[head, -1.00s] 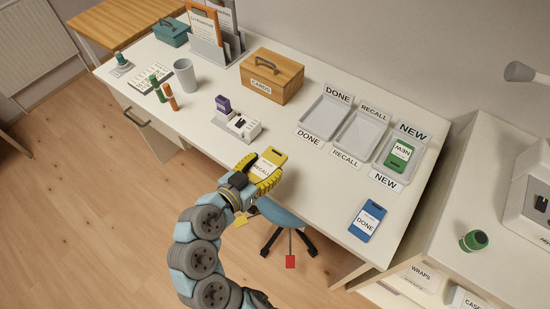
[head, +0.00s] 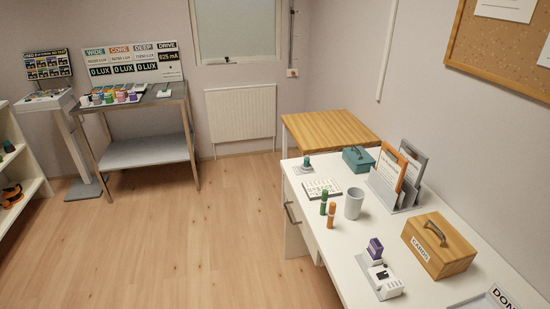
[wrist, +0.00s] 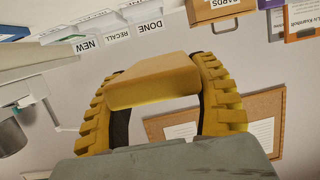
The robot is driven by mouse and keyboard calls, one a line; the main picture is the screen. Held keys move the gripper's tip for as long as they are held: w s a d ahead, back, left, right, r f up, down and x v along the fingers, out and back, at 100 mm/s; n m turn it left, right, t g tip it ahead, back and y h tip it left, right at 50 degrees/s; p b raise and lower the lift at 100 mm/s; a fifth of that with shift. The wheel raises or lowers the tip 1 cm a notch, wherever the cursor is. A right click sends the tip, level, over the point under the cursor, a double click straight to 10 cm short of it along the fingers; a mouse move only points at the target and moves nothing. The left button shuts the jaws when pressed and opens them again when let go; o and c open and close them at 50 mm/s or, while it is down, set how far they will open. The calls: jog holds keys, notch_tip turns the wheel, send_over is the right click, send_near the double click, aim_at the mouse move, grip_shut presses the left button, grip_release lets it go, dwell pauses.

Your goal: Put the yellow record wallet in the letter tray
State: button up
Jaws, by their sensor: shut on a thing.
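My gripper (wrist: 160,82) shows only in the wrist view. Its two yellow ribbed fingers are shut on the yellow record wallet (wrist: 153,80), one on each side of it. The wallet's plain yellow edge and side face the camera; its label is hidden. The letter trays (wrist: 98,19) are seen only in part at the top left of the wrist view, with their NEW, RECALL and DONE signs. They are apart from the wallet. In the head view, only a corner of the DONE tray (head: 468,304) shows at the lower right.
On the desk stand a wooden CARDS box (head: 438,247), a purple-topped device (head: 380,270), a grey cup (head: 353,204), green and orange tubes (head: 331,215) and a file rack (head: 390,190). A corkboard (wrist: 268,103) hangs on the wall. Floor at the left is clear.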

jog(key=w+a+f+n+t+y, duration=0.15)
jog(key=w+n+t, duration=0.25)
jog(key=w, duration=0.4)
jog(key=w+a+f+n+t+y, duration=0.2)
jog(key=w+a+f+n+y, duration=0.15)
jog(key=a, duration=0.25)
jog(key=w+a+f+n+t+y, duration=0.2)
jog(key=w+a+n+t+y, duration=0.15)
jog(key=a+y, duration=0.2)
jog(key=w+a+f+n+t+y, duration=0.1)
jog(key=w+a+f+n+y, duration=0.25)
jog(key=a, duration=0.35)
jog(key=s+r+p, duration=0.3)
jog(key=r+p, duration=0.8)
jog(key=p, duration=0.2)
jog(key=s+r+p, duration=0.4)
jog(key=r+p, duration=0.8)
jog(key=p, duration=0.1)
jog(key=s+r+p, duration=0.4)
jog(key=r+p, duration=0.7)
jog(key=p, duration=0.1)
jog(key=shift+s+d+r+n+p, duration=0.2)
jog(key=shift+s+n+p, duration=0.05)
jog(key=shift+n+p, duration=0.15)
jog(key=shift+f, duration=0.1)
